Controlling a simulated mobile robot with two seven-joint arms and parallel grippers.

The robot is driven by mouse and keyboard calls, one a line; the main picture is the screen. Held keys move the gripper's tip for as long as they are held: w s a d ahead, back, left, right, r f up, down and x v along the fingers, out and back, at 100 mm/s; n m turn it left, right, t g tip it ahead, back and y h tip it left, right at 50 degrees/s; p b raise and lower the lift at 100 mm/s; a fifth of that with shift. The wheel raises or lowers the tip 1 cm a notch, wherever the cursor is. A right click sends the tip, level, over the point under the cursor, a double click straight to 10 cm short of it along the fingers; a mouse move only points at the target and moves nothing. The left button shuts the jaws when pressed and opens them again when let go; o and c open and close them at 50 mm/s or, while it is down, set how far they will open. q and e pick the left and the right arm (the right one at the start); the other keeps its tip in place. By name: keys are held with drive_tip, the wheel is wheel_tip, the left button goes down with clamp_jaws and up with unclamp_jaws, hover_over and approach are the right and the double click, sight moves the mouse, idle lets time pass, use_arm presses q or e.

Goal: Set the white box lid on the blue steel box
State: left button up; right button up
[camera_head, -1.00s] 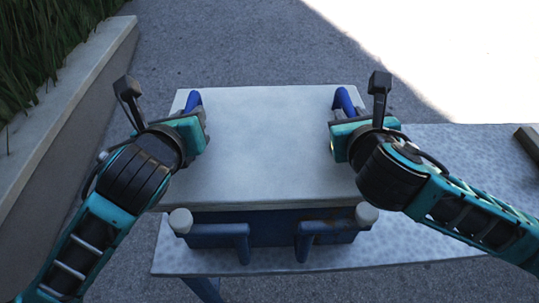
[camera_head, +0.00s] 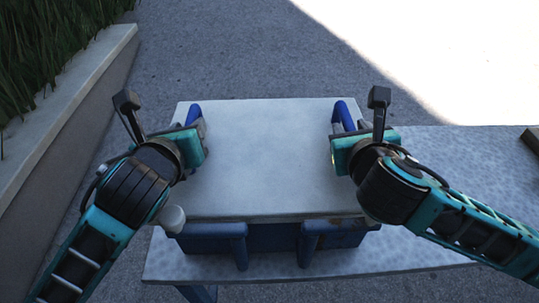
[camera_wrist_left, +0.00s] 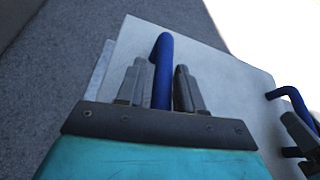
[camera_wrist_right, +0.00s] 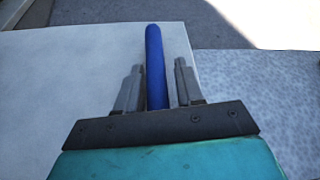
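The white box lid (camera_head: 265,155) lies flat over the blue steel box (camera_head: 275,238) and hides most of it. A blue handle stands at each side of the lid: the left handle (camera_wrist_left: 162,75) and the right handle (camera_wrist_right: 155,65). My left gripper (camera_head: 200,130) is shut around the left handle, with a finger on each side. My right gripper (camera_head: 338,128) is shut around the right handle in the same way. The box's blue front shows below the lid's near edge. I cannot tell whether the lid touches the box rim.
The box stands on a speckled grey table (camera_head: 450,185), clear to the right of the box except for a dark object (camera_head: 531,138) at the far right edge. A low concrete wall (camera_head: 70,80) with grass (camera_head: 50,40) runs along the left. A pale round knob (camera_head: 172,218) shows at the box's front left.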

use_arm(q)
drive_tip(key=shift+o, duration=1.1)
drive_tip(key=shift+d, duration=0.15)
use_arm(e)
drive_tip(key=shift+o, duration=1.1)
drive_tip(key=shift+a, duration=0.1)
use_arm(q)
wheel_tip(320, 180, up, 10)
drive_tip(key=shift+f, duration=0.1)
use_arm(e)
drive_tip(key=shift+r, duration=0.1)
wheel_tip(320, 180, up, 10)
use_arm(q)
drive_tip(key=shift+s, duration=0.1)
